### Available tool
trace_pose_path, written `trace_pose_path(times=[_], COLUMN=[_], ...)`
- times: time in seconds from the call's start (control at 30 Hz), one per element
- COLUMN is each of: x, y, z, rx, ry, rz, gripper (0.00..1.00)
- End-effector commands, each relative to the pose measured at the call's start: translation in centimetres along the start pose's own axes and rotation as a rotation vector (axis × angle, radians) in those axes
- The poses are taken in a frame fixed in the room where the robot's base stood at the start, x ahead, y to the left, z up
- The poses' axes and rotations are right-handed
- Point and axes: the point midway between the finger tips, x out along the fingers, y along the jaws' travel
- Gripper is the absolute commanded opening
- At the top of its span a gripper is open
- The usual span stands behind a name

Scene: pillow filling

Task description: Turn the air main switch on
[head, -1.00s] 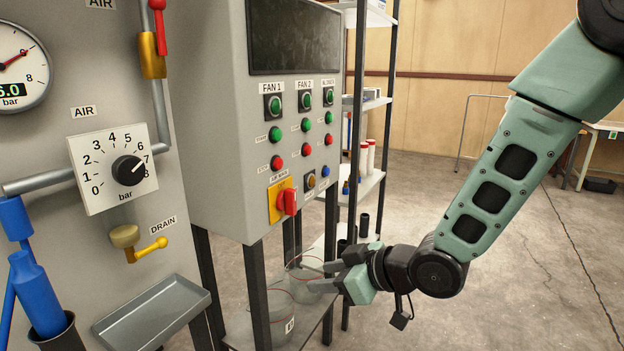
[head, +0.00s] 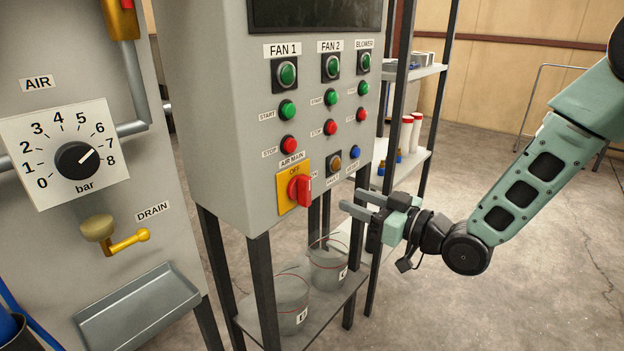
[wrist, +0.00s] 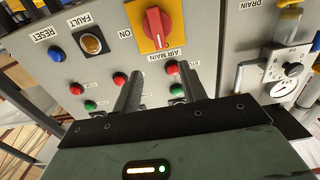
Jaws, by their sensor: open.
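The air main switch (head: 299,189) is a red rotary handle on a yellow plate, low on the front of the grey control box. "OFF" shows above the handle in the head view, and the handle stands roughly upright. The switch also shows in the wrist view (wrist: 156,27), upside down, beyond the fingertips, with "ON" to its left. My gripper (head: 354,202) is open and empty, to the right of the switch and slightly lower, with its fingers pointing left toward the box. The fingers are apart from the handle.
The control box (head: 225,150) also carries fan and blower buttons, an amber fault lamp (head: 334,163) and a blue reset button (head: 355,152). Clear buckets (head: 290,300) stand on the shelf below. An air dial (head: 75,160) and a drain valve (head: 125,242) are at left. Box legs stand near my gripper.

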Motion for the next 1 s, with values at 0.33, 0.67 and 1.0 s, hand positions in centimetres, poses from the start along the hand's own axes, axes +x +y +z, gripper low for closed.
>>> trace_pose_path(times=[0.33, 0.67, 1.0], x=[7.5, 12.0, 12.7], y=[-0.1, -0.1, 0.0], z=[-0.2, -0.1, 0.0], rx=[0.001, 0.001, 0.001], ry=[0.001, -0.001, -0.001], rz=[-0.002, -0.001, 0.000], gripper=[0.42, 0.42, 0.42])
